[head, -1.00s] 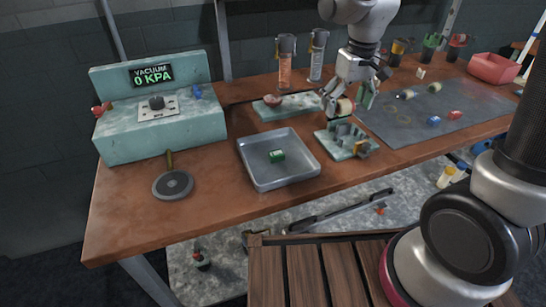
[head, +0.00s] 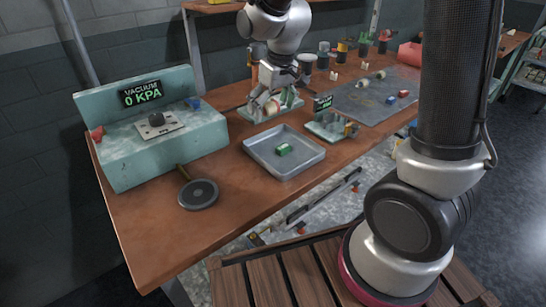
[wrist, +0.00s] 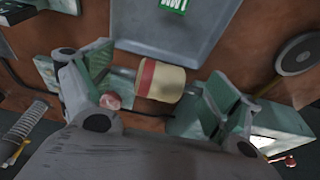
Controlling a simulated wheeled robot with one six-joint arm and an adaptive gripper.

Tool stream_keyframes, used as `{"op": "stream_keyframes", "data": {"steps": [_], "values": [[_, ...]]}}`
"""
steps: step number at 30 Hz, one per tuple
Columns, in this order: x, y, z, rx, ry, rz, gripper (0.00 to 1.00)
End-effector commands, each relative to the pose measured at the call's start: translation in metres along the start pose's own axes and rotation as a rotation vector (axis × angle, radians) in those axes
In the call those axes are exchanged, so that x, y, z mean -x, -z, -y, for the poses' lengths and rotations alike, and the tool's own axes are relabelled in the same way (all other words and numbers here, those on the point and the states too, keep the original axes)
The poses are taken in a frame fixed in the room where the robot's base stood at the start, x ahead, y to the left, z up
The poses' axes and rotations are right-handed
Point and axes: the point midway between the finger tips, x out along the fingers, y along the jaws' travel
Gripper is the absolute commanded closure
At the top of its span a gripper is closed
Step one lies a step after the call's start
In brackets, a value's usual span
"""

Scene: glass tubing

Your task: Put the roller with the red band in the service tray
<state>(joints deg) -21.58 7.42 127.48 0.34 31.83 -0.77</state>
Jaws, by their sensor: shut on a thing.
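The roller (wrist: 161,81) is cream with a red band near its left end in the wrist view. My gripper (wrist: 160,84) is shut on it, with a green-padded finger at each end and short metal shaft ends showing. In the head view my gripper (head: 266,106) holds the roller (head: 272,108) behind the tray, by the back teal block. The grey metal service tray (head: 258,156) lies on the bench in front of my gripper. It holds a small green item (head: 284,149). The tray (wrist: 190,40) also shows beyond the roller in the wrist view.
A teal fixture (head: 325,129) with upright prongs stands right of the tray. The vacuum console (head: 150,130) is at the left, with a dark round disc with a handle (head: 198,194) in front. A grey mat (head: 365,100) with several small rollers lies at the right.

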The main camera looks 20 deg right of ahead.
Motion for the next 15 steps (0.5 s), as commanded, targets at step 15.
{"op": "stream_keyframes", "data": {"steps": [15], "values": [[-0.062,-0.012,0.0,0.005,0.002,-0.033,0.35]]}}
